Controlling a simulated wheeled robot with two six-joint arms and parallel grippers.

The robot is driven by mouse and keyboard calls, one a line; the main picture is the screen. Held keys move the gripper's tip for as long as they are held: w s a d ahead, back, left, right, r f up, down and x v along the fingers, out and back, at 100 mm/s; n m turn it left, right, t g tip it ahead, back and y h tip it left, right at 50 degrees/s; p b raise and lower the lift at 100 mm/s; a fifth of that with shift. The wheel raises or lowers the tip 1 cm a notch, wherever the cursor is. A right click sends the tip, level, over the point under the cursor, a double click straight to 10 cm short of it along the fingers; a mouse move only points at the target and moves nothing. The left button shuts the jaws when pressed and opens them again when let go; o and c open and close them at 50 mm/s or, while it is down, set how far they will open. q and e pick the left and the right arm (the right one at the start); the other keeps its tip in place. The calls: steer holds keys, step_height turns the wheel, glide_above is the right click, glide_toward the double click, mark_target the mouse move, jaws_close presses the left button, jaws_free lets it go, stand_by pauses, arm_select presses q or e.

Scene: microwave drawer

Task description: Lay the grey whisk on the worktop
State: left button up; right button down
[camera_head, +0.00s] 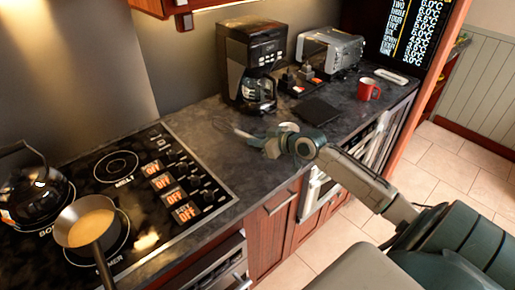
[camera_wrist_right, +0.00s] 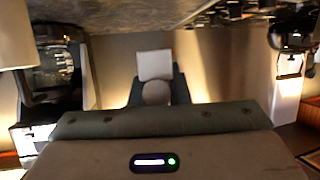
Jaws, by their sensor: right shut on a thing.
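The grey whisk (camera_head: 233,129) shows in the head view over the dark worktop (camera_head: 215,160), between the hob and the coffee maker. It points out to the left from my right gripper (camera_head: 270,146), which is shut on it. The gripper hides the near end of the whisk. The whisk is low over the worktop; I cannot tell whether it touches. In the right wrist view I cannot make out the whisk for certain. My left gripper is not in view.
A hob (camera_head: 135,190) with a kettle (camera_head: 35,195) and a pan (camera_head: 86,222) is at left. A black coffee maker (camera_head: 252,60), toaster (camera_head: 331,50), red mug (camera_head: 368,89) and dark flat pad (camera_head: 317,111) stand behind and right. Worktop left of the gripper is clear.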

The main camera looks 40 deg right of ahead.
mark_target(257, 167)
steer(key=shift+f, duration=0.15)
stand_by(0.3)
step_height(257, 167, down, 9)
steer(key=b, duration=0.7)
steer(key=shift+r+b, duration=0.2)
steer(key=shift+b, duration=0.1)
steer(key=c, duration=1.1)
jaws_free()
steer(key=shift+o, duration=0.2)
steer(key=o, duration=0.6)
